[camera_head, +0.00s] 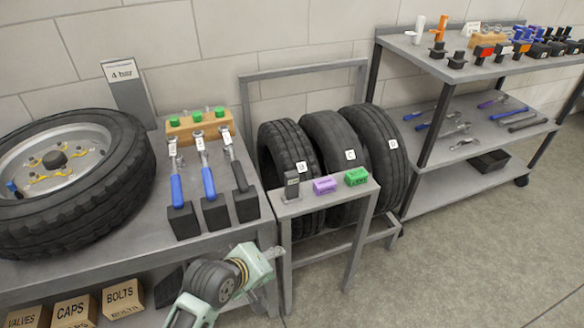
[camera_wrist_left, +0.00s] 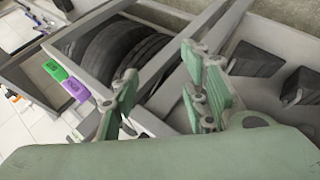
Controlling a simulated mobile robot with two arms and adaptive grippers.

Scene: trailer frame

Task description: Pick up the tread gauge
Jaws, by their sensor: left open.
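The tread gauge appears to be the small dark grey upright device (camera_head: 291,185) at the left end of a small grey stand (camera_head: 325,199), in front of the tyres. I cannot make it out in the left wrist view, where a finger covers that end of the stand. My left gripper (camera_head: 262,263) is pale green, open and empty. It is lower than the stand top and to the left of the gauge, not touching it. Its spread fingers also show in the left wrist view (camera_wrist_left: 162,95). My right gripper is not in view.
A purple block (camera_head: 324,186) and a green block (camera_head: 356,177) sit beside the gauge. Several tyres (camera_head: 333,145) stand behind in a rack. A bench (camera_head: 150,215) with a wheel (camera_head: 65,175) and tools is left. A shelf trolley (camera_head: 470,185) is right. Floor (camera_head: 440,270) is clear.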

